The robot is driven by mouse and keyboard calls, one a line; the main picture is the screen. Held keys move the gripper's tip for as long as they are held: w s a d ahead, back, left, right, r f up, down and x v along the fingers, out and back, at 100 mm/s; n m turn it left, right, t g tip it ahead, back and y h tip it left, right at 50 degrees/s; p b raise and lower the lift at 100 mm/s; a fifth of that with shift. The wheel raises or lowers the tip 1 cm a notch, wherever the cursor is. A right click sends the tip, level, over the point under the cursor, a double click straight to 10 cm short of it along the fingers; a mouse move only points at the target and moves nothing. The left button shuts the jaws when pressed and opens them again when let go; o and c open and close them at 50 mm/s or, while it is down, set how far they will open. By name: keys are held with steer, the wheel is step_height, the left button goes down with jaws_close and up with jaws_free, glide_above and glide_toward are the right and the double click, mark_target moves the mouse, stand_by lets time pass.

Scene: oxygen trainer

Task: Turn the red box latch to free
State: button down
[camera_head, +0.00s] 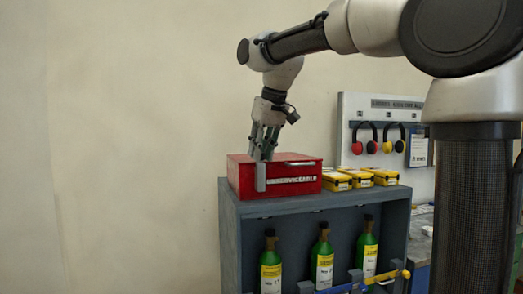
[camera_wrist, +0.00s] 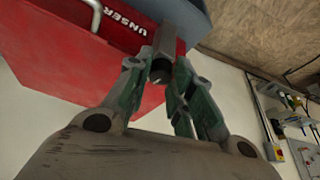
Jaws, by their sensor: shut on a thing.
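The red box (camera_head: 296,172) with white "UNSERVICEABLE" lettering sits on top of a grey cabinet. Its latch (camera_head: 261,178) is a grey bar hanging upright on the front face, left of the lettering. My gripper (camera_head: 263,157) comes down from above and is shut on the latch's upper part. In the wrist view the red box (camera_wrist: 60,55) fills the upper left, and the grey latch (camera_wrist: 165,40) lies between the fingers of my gripper (camera_wrist: 160,68). The fingers partly hide how the latch joins the box.
The grey cabinet (camera_head: 229,225) holds several green bottles (camera_head: 322,262) on its shelf. Yellow boxes (camera_head: 350,179) stand just right of the red box. A wall panel (camera_head: 385,105) with ear defenders is behind. The space left of the cabinet is clear.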

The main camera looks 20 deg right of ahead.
steer(key=m, duration=0.2)
steer(key=m+h, duration=0.1)
steer(key=m, duration=0.1)
steer(key=shift+a+h, duration=0.1)
steer(key=shift+h, duration=0.2)
steer(key=m+h, duration=0.1)
steer(key=m, duration=0.3)
steer(key=shift+a+m+h, duration=0.1)
steer(key=shift+m+h, duration=0.3)
steer(key=m+g+h, duration=0.1)
steer(key=m, duration=0.3)
steer(key=shift+w+a, duration=0.1)
steer(key=shift+m+g+h, duration=0.5)
steer(key=shift+m+g, duration=0.2)
steer(key=shift+m, duration=1.1)
steer(key=c, duration=1.3)
jaws_free()
steer(key=shift+o, duration=0.2)
steer(key=shift+r, duration=0.1)
